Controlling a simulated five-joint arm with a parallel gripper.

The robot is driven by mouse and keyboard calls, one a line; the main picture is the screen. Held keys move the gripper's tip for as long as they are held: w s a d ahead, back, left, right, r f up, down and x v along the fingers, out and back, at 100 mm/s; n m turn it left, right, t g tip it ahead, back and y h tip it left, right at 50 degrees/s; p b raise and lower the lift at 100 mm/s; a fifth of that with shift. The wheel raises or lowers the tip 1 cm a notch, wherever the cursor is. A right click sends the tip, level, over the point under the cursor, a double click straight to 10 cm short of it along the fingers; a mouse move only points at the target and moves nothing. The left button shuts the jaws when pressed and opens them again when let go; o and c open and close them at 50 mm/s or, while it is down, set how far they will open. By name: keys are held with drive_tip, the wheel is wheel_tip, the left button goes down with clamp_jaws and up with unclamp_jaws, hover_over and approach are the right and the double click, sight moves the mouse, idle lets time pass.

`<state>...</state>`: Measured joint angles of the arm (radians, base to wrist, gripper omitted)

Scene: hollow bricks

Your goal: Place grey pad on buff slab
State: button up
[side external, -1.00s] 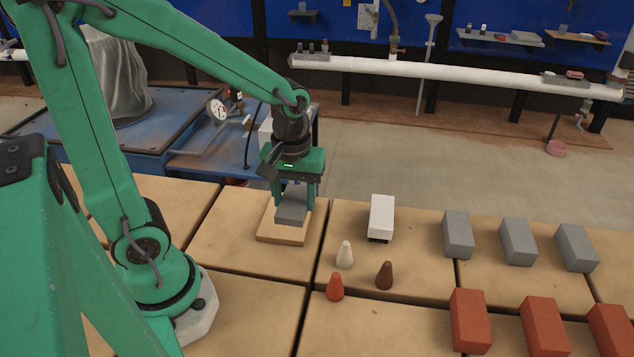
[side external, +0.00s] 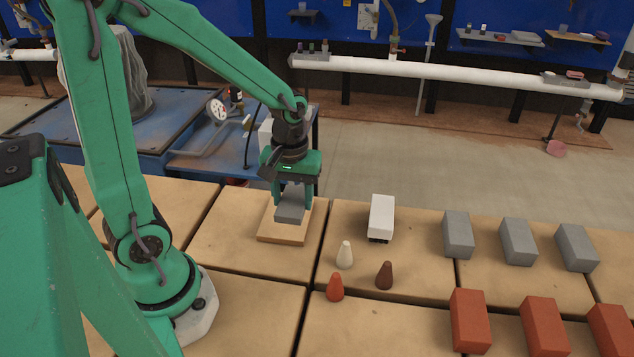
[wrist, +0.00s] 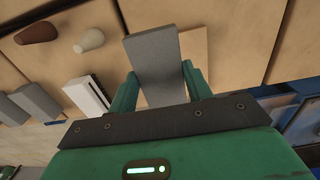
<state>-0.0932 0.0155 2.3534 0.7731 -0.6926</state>
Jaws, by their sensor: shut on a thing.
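The grey pad (side external: 290,207) is a flat grey block. My gripper (side external: 293,194) is shut on it, with one finger on each side. The pad is over the buff slab (side external: 280,236), a pale square slab lying on the tan table tiles. I cannot tell whether the pad touches the slab. In the wrist view the pad (wrist: 155,62) sits between the green fingers (wrist: 162,88), and part of the slab (wrist: 194,50) shows beyond its right side. The pad hides much of the slab.
Right of the slab are a white block (side external: 381,215), a cream cone (side external: 345,255), a dark brown cone (side external: 384,276) and an orange cone (side external: 335,287). Grey blocks (side external: 518,242) and red-orange blocks (side external: 545,324) stand further right. The tile in front of the slab is clear.

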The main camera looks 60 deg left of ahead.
sight(285, 191)
drive_tip(key=a+f, duration=0.1)
drive_tip(key=a, duration=0.1)
drive_tip(key=w+a+f, duration=0.1)
drive_tip(key=a, duration=0.1)
drive_tip(key=a+f, duration=0.2)
drive_tip(key=shift+w+a, duration=0.25)
drive_tip(key=shift+w, duration=0.1)
drive_tip(key=shift+f, duration=0.1)
drive_tip(key=shift+f, duration=1.9)
drive_tip(key=shift+f, duration=0.15)
drive_tip(key=o, duration=1.1)
drive_tip(key=shift+r, duration=0.2)
